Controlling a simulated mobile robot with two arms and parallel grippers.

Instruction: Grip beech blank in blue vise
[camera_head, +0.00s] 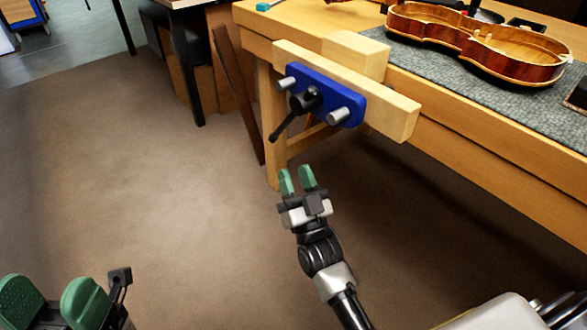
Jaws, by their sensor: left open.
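The blue vise (318,91) is on the bench's front edge, with a long pale wooden jaw (390,112), two grey rods and a black screw with a handle (281,127). A pale block, apparently the beech blank (356,55), stands upright behind the jaw, between it and the bench. Whether the jaw presses on it I cannot tell. My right gripper (297,181) points up below the vise, apart from the handle, its green fingers spread and empty. My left gripper (52,302) is open and empty at the lower left, far from the vise, partly cut off by the picture edge.
The wooden bench (470,130) runs along the right, with a grey mat (430,68) bearing an open violin body (480,42). A small teal item (263,7) lies at the bench's far left. Boards lean beside a dark-legged table behind. The brown floor at left is clear.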

